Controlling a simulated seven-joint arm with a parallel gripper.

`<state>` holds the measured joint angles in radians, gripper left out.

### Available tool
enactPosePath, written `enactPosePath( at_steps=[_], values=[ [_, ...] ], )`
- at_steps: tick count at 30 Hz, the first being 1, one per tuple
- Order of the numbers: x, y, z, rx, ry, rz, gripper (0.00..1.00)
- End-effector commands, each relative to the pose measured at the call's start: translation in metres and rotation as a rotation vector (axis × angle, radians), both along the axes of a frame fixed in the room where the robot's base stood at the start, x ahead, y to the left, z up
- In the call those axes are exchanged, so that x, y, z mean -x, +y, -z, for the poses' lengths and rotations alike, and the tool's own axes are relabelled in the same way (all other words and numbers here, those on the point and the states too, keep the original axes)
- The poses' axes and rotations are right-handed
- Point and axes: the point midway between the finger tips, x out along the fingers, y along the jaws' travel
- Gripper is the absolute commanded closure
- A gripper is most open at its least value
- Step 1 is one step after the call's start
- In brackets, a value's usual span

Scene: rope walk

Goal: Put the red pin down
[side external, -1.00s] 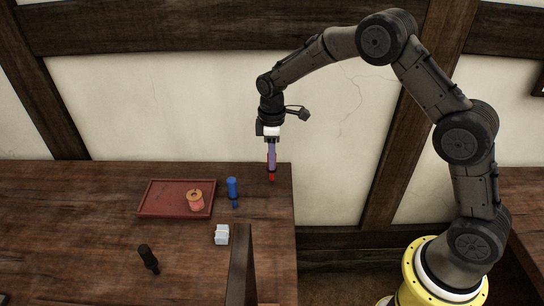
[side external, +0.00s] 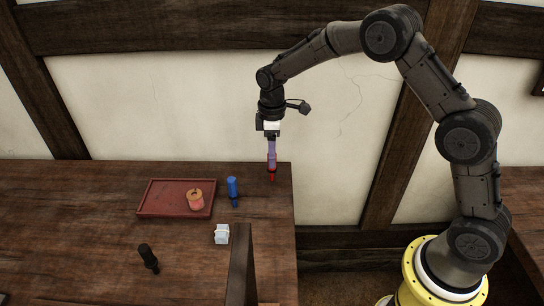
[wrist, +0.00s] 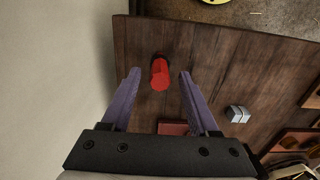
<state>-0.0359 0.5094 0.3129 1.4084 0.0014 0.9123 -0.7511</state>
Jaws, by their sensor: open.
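The red pin (side external: 272,175) stands upright on the table near its back right corner in the side view. In the wrist view the red pin (wrist: 160,75) shows between my two purple fingers, with a gap on each side. My gripper (side external: 271,164) points straight down over the pin, its fingertips around the pin's upper part. It is open and holds nothing.
A blue pin (side external: 232,188) stands left of the red pin. Further left is a red tray (side external: 160,206) with an orange spool (side external: 195,201). A white block (side external: 222,234) and a black pin (side external: 148,258) are nearer the front. A dark post (side external: 241,265) rises at the front.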

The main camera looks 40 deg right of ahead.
Motion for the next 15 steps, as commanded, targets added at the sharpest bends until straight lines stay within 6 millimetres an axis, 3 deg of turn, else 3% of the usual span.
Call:
enactPosePath(
  at_steps=[9, 15],
  values=[
    [-0.001, 0.000, -0.067, -0.001, -0.006, 0.000, 0.39],
    [-0.001, 0.000, -0.095, 0.000, -0.003, 0.000, 0.39]
  ],
)
